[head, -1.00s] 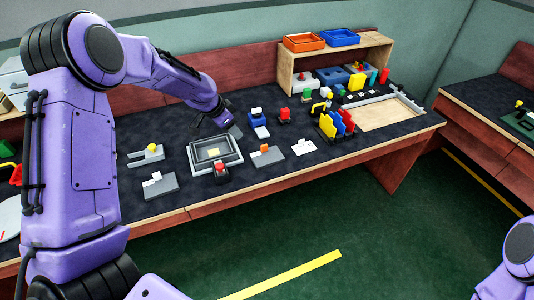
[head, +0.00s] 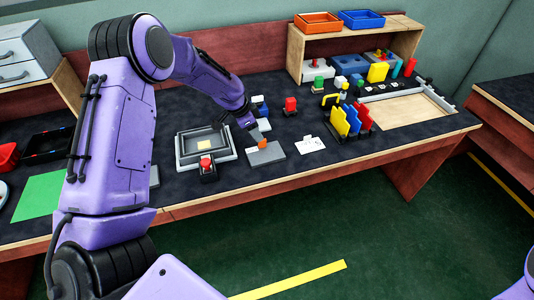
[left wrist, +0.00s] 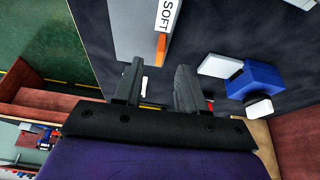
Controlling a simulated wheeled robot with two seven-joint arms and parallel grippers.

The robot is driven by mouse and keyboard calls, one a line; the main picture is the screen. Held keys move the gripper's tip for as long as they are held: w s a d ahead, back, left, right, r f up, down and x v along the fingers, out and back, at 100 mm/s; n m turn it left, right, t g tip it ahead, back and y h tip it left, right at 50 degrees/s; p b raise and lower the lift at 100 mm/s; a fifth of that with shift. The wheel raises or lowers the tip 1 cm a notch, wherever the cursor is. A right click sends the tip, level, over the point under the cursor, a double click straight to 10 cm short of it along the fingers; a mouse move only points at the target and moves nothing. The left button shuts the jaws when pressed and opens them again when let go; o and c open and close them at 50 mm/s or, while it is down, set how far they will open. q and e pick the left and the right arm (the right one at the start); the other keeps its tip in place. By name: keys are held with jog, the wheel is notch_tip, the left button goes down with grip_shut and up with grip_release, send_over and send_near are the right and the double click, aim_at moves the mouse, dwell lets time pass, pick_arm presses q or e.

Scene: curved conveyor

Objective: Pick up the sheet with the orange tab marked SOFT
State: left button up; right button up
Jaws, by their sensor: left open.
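The grey sheet (head: 266,155) lies flat on the dark bench top, right of the tray. Its small orange tab (head: 263,143) is at the back edge. In the left wrist view the sheet (left wrist: 133,30) shows at the top, with the white label reading SOFT (left wrist: 168,14) beside the orange tab (left wrist: 161,46). My left gripper (head: 256,132) is just behind and above the tab in the head view. In the left wrist view it (left wrist: 157,77) is open, with the tab ahead of the gap between its fingers and nothing held. My right gripper is out of view.
A grey tray (head: 183,157) with a yellow piece inside is to the left, with a red-button box (head: 208,172) in front. A white sheet (head: 310,144) lies to the right, near yellow, blue and red upright panels (head: 352,118). A blue object (left wrist: 254,80) stands near the gripper.

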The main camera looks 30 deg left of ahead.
aim_at(265, 151)
pick_arm(q)
jog(key=p+x, duration=0.1)
jog(key=x, duration=0.3)
jog(key=shift+f, duration=0.4)
jog(key=shift+w+f, duration=0.2)
jog(key=shift+f, duration=0.15)
jog(key=shift+s+r, duration=0.1)
grip_shut()
